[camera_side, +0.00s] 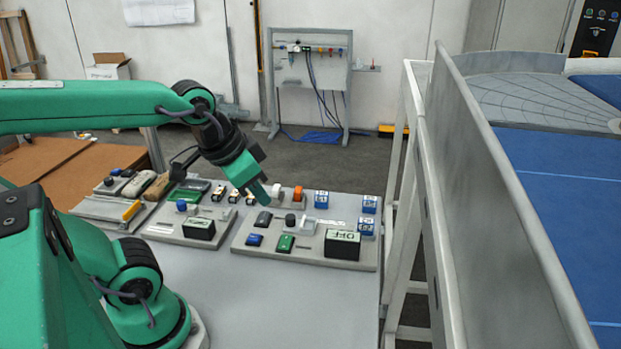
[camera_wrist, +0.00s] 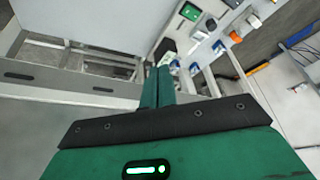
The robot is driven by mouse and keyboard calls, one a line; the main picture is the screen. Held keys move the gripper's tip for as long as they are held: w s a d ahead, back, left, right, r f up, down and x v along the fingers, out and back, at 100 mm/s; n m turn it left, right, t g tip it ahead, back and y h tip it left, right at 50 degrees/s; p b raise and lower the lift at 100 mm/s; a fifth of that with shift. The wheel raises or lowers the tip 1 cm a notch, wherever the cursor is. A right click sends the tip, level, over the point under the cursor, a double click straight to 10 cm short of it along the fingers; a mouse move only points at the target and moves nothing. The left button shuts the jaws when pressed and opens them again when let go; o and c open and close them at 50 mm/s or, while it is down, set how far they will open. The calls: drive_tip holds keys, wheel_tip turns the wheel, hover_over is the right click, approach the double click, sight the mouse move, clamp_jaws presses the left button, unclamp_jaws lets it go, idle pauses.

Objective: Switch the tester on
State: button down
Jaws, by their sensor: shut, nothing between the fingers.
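The tester (camera_side: 305,253) is a grey board on the table, right of a second, similar board. Its box-shaped display (camera_side: 342,240) has a pale green face that reads OFF, shown upside down. A blue block (camera_side: 254,239), a green block (camera_side: 285,243) and a dark block (camera_side: 263,220) sit on its left part. A black knob (camera_side: 290,221) stands beside a grey raised piece. My gripper (camera_side: 265,199) is shut and empty, above the tester's back left edge and apart from it. In the wrist view my shut fingers (camera_wrist: 158,88) point at the fittings.
The second board (camera_side: 180,233) carries another dark display box (camera_side: 198,228) and a blue knob. Blue sockets (camera_side: 369,204) and an orange ring (camera_side: 298,193) stand at the back right. A grey rail (camera_side: 500,190) rises right of the table. The table front is clear.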

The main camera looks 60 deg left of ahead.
drive_tip(key=m+g, duration=0.4)
drive_tip(key=m, duration=0.4)
hover_over(287, 237)
drive_tip(key=s+d, duration=0.2)
wheel_tip(287, 237, down, 7)
drive_tip(key=shift+a, duration=0.2)
drive_tip(key=shift+w+a+f, duration=0.25)
drive_tip(key=shift+f, duration=2.05)
drive_tip(key=shift+w+a+f, duration=0.25)
drive_tip(key=shift+w+f, duration=0.05)
drive_tip(key=shift+f, duration=1.95)
drive_tip(key=shift+w+a+f, duration=0.25)
drive_tip(key=shift+f, duration=2.05)
